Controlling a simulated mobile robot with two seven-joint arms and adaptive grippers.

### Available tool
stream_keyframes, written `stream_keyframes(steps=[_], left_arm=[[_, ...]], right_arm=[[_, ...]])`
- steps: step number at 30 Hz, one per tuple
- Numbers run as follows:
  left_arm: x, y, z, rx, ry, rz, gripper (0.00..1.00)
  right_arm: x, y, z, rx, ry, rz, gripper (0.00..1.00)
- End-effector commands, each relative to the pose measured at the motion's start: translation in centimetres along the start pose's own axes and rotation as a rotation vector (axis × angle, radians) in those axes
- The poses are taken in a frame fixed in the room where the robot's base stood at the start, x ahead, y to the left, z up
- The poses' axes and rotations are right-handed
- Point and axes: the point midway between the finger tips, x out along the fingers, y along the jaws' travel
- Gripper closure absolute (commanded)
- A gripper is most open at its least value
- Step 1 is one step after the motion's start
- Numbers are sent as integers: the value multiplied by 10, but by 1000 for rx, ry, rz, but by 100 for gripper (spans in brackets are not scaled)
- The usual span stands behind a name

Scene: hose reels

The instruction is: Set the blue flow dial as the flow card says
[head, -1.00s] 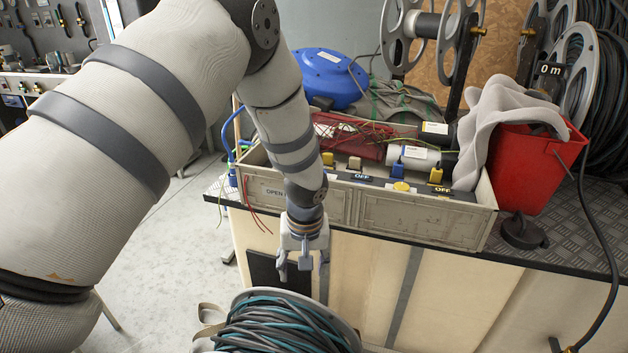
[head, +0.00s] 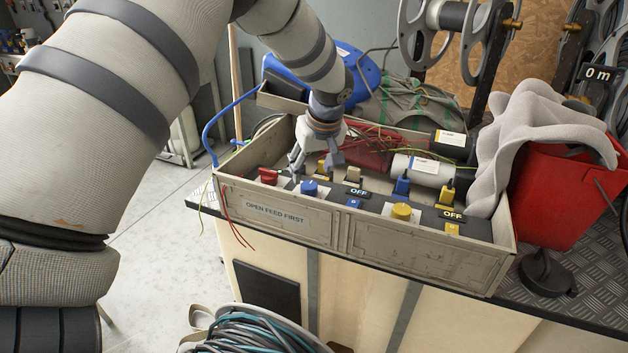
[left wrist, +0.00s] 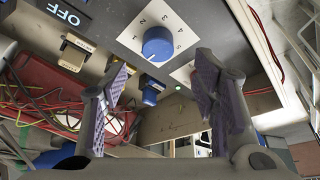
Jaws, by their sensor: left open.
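The blue flow dial (head: 309,187) is a round knob at the front left of the grey panel in the crate. In the left wrist view the dial (left wrist: 158,44) sits on a white plate with numbers around it; I cannot tell its setting clearly. My left gripper (head: 316,164) is open and empty, pointing down just behind and above the dial. In the left wrist view the dial lies beyond the open fingers (left wrist: 160,86), not between them. I cannot make out a readable flow card. My right gripper is not in view.
A red knob (head: 268,176) is left of the dial; a beige lever (head: 353,173), blue lever (head: 401,185) and yellow knob (head: 401,211) are to its right. The crate wall (head: 285,222) reads "OPEN FEED FIRST". A red bucket (head: 560,195) stands right of the crate.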

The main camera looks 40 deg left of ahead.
Motion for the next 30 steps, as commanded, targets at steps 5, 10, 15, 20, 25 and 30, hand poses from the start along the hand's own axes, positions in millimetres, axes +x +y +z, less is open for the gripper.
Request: stream_keyframes(steps=[5,10,15,20,25,30], left_arm=[[46,-1,3,2,-5,-6,46],[62,0,2,1,-2,-1,46],[63,1,0,1,0,2,46],[63,1,0,1,0,1,57],[63,1,1,1,0,1,94],[63,1,1,4,0,2,94]], right_arm=[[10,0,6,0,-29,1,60],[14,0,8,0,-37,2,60],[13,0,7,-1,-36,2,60],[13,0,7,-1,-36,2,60],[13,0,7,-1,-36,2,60],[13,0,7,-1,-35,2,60]])
